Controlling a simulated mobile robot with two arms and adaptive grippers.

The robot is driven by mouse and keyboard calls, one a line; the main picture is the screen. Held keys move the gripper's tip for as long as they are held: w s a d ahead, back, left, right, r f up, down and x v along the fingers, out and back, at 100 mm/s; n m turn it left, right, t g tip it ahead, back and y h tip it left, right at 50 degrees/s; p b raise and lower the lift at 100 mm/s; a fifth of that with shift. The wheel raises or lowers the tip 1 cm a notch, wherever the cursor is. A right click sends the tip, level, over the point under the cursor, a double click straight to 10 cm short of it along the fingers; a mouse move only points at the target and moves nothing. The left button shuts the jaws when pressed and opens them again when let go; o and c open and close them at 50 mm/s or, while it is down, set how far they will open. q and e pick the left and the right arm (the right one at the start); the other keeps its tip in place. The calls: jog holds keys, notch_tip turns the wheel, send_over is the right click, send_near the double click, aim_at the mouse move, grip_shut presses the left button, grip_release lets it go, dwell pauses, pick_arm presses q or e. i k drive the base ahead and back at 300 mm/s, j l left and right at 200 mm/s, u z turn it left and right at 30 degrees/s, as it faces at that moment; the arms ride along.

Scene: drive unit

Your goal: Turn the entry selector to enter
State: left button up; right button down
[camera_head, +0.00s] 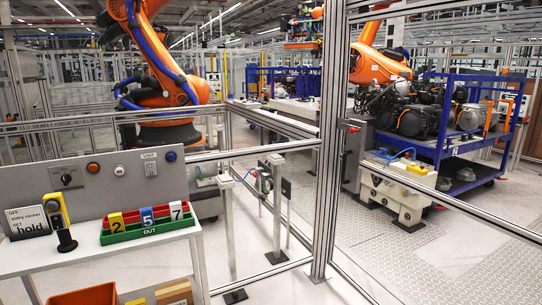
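A grey control panel (120,188) stands upright at the back of a white table at the left. A black rotary knob (67,180) with small markings sits on its left part and looks like the entry selector. Its setting is too small to read. To its right are a red button (93,167), a pale button (119,170), a labelled switch (150,167) and a blue button (171,156). Neither of my grippers is in view.
On the white table (110,255) are a yellow-black upright device (60,222), a sign (27,221) and a green-and-red tray (150,228) with numbered blocks. Metal fencing (328,150) encloses orange robot arms (165,65). A blue cart (440,150) carries machinery. Floor right of the table shows clear patches.

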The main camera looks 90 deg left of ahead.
aim_at(66, 178)
jog(key=j+u, duration=0.1)
jog(key=u, duration=4.05)
